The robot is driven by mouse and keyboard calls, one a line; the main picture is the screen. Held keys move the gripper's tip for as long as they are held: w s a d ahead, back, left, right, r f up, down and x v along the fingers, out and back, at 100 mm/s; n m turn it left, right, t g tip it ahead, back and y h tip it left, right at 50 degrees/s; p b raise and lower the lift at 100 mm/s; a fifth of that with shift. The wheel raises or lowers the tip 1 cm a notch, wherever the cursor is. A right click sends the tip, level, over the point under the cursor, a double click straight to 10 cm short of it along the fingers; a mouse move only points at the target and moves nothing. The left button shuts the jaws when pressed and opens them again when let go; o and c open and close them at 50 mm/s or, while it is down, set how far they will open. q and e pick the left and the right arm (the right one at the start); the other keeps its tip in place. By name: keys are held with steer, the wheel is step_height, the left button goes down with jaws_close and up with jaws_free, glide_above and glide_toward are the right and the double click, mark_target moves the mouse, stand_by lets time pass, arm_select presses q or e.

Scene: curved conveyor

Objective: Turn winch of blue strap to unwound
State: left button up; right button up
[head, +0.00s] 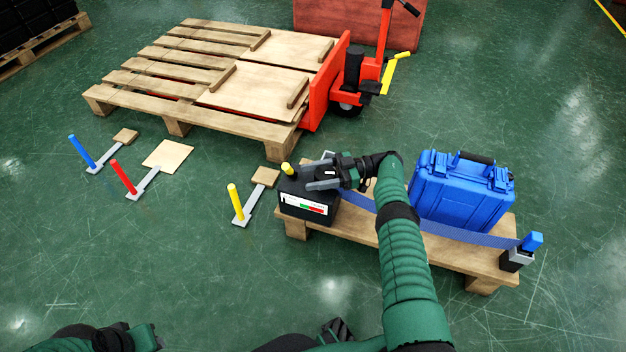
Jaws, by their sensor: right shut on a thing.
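The blue strap (450,233) runs across the small pallet in front of the blue case, from the black winch box to the right-hand end fitting. The black winch box (303,206) has a white label with a green and red bar, and a yellow knob (288,169) on top. My right gripper (318,176) is at the top of this box, its fingers pointing left, shut on a part of the winch. The fingers hide the gripped part. A black and grey fitting with a blue top (533,242) holds the strap's right end.
The blue case (462,190) stands on the small pallet (410,247). Levers with blue (82,152), red (123,177) and yellow (236,202) handles stand at the left. A large pallet (180,110) and red pallet truck (372,97) are behind. The front-left floor is clear.

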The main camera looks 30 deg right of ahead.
steer(key=shift+r, duration=0.1)
stand_by(0.4)
steer(key=o, duration=1.4)
steer(key=shift+c, duration=0.2)
